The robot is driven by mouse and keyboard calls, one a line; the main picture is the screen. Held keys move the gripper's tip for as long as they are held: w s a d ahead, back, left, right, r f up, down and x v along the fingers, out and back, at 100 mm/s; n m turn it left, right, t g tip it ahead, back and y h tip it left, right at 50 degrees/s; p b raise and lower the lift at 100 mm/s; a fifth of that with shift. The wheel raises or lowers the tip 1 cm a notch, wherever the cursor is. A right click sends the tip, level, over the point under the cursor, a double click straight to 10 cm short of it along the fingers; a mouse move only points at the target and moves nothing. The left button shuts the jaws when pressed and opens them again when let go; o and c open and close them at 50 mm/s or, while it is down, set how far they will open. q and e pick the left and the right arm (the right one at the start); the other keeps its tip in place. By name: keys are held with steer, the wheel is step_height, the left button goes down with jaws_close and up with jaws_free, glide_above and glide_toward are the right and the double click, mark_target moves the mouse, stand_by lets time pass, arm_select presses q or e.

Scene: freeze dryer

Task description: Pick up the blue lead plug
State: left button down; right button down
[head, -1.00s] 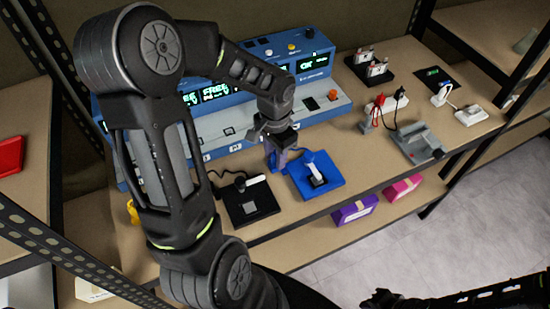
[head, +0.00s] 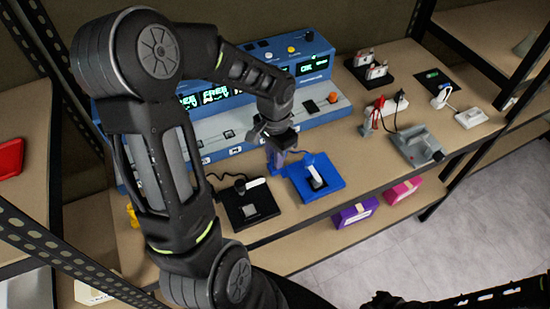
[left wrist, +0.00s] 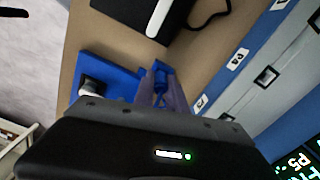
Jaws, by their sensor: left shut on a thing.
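The blue lead plug (left wrist: 158,72) is between the fingertips of my left gripper (left wrist: 162,88) in the left wrist view. The gripper is shut on it, and the fingers hide part of it. In the head view, the left gripper (head: 277,158) points down just left of the blue pad (head: 331,187). A blue cable (head: 297,153) runs between the gripper area and the pad. I cannot tell whether the plug touches the table. Part of my right arm, perhaps its gripper (head: 382,300), shows dark at the bottom edge; its jaws are unclear.
A black pad (head: 262,216) with its own lead lies left of the blue pad. The blue console (head: 300,122) stands behind the gripper. Bare tabletop (head: 365,165) lies between.

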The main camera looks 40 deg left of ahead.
arm_select(q)
step_height(320, 180, up, 10)
steer(key=shift+f, duration=0.2)
stand_by(0.6)
steer(key=shift+r+p, duration=0.4)
steer(key=shift+r, duration=0.25)
steer(key=w+a+p, duration=0.1)
steer(key=w+a, duration=0.2)
steer(key=a, duration=0.2)
steer(key=shift+w+a+p, duration=0.25)
steer(key=shift+a+p, duration=0.05)
steer(key=shift+p, duration=0.1)
